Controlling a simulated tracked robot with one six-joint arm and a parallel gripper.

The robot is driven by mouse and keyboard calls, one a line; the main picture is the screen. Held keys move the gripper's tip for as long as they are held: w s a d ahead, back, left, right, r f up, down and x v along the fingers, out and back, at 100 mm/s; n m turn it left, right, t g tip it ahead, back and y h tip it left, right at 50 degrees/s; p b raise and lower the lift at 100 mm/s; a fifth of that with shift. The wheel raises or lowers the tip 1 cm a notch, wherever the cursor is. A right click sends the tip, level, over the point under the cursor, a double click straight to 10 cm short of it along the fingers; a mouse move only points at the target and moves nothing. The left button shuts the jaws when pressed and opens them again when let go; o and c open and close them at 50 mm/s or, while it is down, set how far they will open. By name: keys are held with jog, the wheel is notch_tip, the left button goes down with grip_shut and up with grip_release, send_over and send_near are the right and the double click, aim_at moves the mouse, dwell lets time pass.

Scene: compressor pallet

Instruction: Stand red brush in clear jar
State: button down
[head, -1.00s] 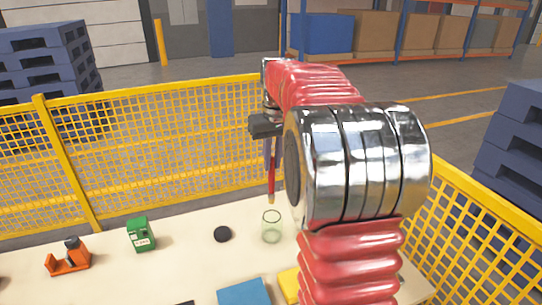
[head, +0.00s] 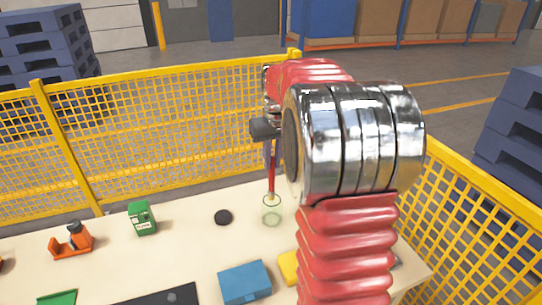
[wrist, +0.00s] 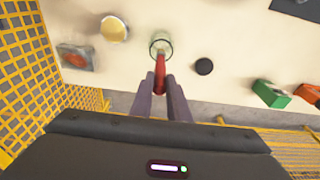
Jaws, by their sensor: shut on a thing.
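The clear jar (head: 271,214) stands upright on the cream table in the head view, and it also shows near the top of the wrist view (wrist: 161,46). The red brush (head: 271,180) hangs upright with its pale tip down, at the jar's mouth. I cannot tell whether the tip is just above the rim or slightly inside it. My gripper (wrist: 160,88) is shut on the brush, seen in the wrist view (wrist: 160,68). In the head view my arm hides part of the gripper.
A black disc (head: 223,217) lies left of the jar. A green box (head: 142,218) and an orange tool (head: 71,241) stand farther left. A blue box (head: 244,282) and a yellow item (head: 289,267) lie in front. Yellow mesh fencing (head: 160,140) runs behind the table.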

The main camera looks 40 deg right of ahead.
aim_at(273, 167)
jog(key=shift+f, duration=2.45)
jog(key=c, duration=1.6)
grip_release()
jog(key=shift+r, duration=0.15)
jog(key=r, duration=0.4)
jog(key=s+r, duration=0.1)
jog(key=r, duration=0.4)
jog(key=s+r, duration=0.1)
jog(key=r, duration=0.3)
jog(key=shift+a+r, duration=0.15)
jog(key=shift+a, duration=0.1)
